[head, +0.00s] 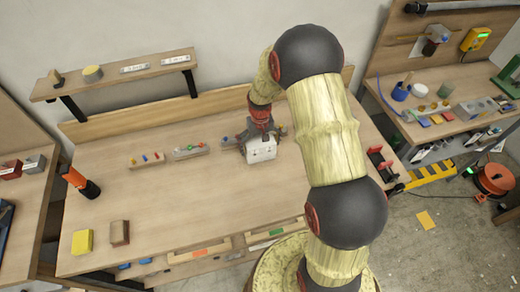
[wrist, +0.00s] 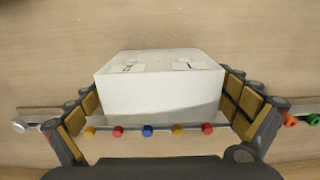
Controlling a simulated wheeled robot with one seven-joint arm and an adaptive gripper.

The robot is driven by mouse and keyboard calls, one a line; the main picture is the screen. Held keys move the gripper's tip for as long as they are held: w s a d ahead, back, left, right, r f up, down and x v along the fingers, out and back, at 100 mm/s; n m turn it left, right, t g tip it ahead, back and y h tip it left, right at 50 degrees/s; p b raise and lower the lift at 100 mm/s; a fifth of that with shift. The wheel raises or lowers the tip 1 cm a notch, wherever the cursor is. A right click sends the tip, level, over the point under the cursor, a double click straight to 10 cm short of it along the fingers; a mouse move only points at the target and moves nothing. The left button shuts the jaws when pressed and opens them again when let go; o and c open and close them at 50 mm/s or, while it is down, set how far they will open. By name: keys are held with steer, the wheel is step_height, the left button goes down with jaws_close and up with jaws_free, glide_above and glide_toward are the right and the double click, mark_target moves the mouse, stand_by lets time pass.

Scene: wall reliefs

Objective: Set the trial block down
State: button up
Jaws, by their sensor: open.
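The trial block appears to be the white block (head: 262,152), on or just above the wooden workbench; any small gap under it cannot be made out. In the wrist view the white block (wrist: 160,92) lies between the two spread fingers of my gripper (wrist: 165,110). The gripper is open, with pads beside the block's left and right sides; whether they touch it is unclear. Small labels show on its top.
A row of coloured pegs (wrist: 148,131) runs along the block's lower edge in the wrist view. Peg strips (head: 148,160) stand to the left. A dark red-topped holder (head: 381,163) is to the right. An orange-and-black tool (head: 80,182) stands left. The bench front centre is clear.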

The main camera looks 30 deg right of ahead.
step_height(320, 180, up, 10)
steer(key=shift+f+p, duration=0.15)
steer(key=shift+p, duration=0.4)
steer(key=s+a+r+t, duration=0.1)
steer(key=s+a+r, duration=0.2)
steer(key=r, duration=0.9)
steer(key=s+a+r+n+t, duration=0.1)
steer(key=s+a+r+t, duration=0.1)
steer(key=s+a+r, duration=0.2)
steer(key=s+a+r+n+t, duration=0.1)
steer(key=s+a+r, duration=0.3)
steer(key=s+r, duration=0.6)
steer(key=s+t, duration=0.1)
steer(key=s, duration=0.7)
steer(key=shift+s+r+t, duration=0.2)
steer(key=shift+t, duration=0.1)
